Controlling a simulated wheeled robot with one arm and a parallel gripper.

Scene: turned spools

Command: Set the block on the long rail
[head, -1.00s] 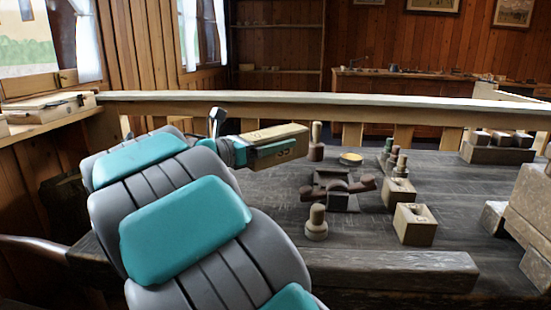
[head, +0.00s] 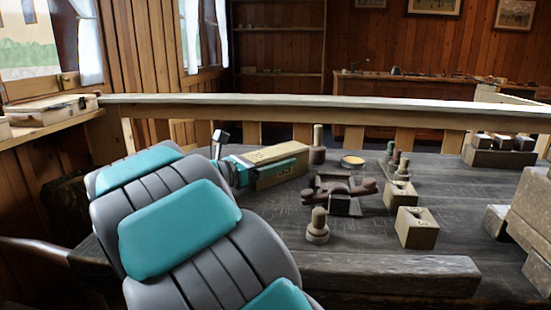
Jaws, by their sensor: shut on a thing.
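A pale wooden block (head: 268,154) with dark markings is held by my gripper (head: 284,168) towards the table's back left. The gripper's teal finger lies along the block's near side; the far finger is hidden. I cannot tell whether the block touches the table. A long pale wooden rail (head: 330,103) runs across the back, beyond the block and higher in the picture. Nothing is seen resting on it. A long dark timber (head: 390,272) lies along the table's front.
The dark table (head: 455,215) holds a dark spool (head: 317,150) close right of the block, a pale spool (head: 318,230), a dark cross-shaped stand (head: 340,190), a yellow-topped dish (head: 353,161) and small blocks (head: 416,228). Stacked blocks (head: 500,155) stand right. Bare table lies right of centre.

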